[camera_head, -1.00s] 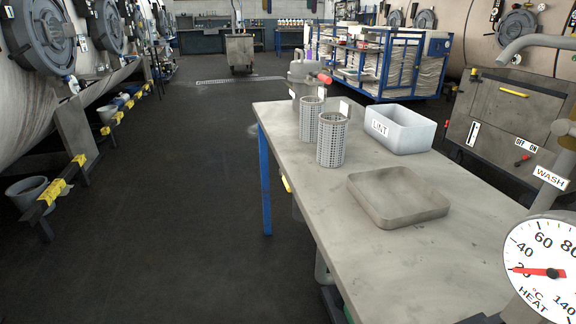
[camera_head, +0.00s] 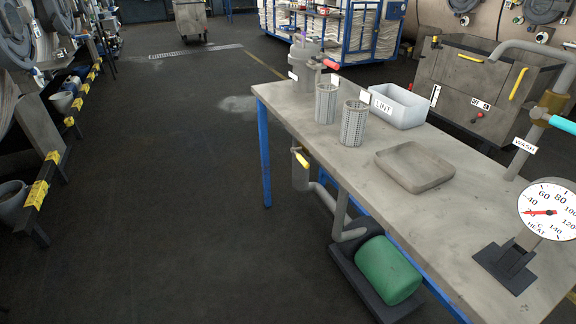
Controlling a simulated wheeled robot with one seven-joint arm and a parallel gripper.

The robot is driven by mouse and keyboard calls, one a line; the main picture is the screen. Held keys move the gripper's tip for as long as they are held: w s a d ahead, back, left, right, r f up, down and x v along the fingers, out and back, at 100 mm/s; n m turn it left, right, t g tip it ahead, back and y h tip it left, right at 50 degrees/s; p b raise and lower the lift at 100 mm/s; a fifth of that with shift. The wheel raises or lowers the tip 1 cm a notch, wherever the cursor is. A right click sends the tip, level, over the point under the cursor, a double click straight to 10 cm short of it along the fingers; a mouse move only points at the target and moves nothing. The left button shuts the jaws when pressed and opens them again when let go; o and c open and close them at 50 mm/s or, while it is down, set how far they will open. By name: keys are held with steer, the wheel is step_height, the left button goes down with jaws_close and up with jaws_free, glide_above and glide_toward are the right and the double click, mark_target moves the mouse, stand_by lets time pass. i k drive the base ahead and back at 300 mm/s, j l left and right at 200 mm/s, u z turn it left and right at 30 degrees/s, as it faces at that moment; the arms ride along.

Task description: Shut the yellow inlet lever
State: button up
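A yellow lever (camera_head: 301,160) shows at the left side of the workbench, just below the tabletop edge. It sits on a grey vertical pipe body (camera_head: 299,178) and tilts down to the right. Pipework runs from that body down toward a green rounded motor or pump (camera_head: 388,270) on a dark base. No label on the lever can be read, so I cannot confirm it is the inlet lever. My gripper and arm do not show in this view.
The workbench (camera_head: 470,215) carries two mesh baskets (camera_head: 354,124), a grey LINT bin (camera_head: 398,106), a shallow tray (camera_head: 415,167) and a dial gauge (camera_head: 548,211). A blue bench leg (camera_head: 264,155) stands left of the lever. The dark floor (camera_head: 180,200) left of the bench is clear.

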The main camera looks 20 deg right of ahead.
mark_target(301, 160)
steer(key=i+j, duration=0.15)
steer(key=j, duration=0.15)
steer(key=i+j+z, duration=0.15)
steer(key=j, duration=0.15)
steer(key=i+j, duration=0.1)
steer(key=j, duration=0.2)
steer(key=i+j+z, duration=0.15)
steer(key=j, duration=0.15)
steer(key=i+j+z, duration=0.1)
steer(key=i, duration=0.35)
steer(key=i+j, duration=0.25)
steer(key=i, duration=0.15)
steer(key=i+j+z, duration=0.15)
steer(key=i, duration=0.3)
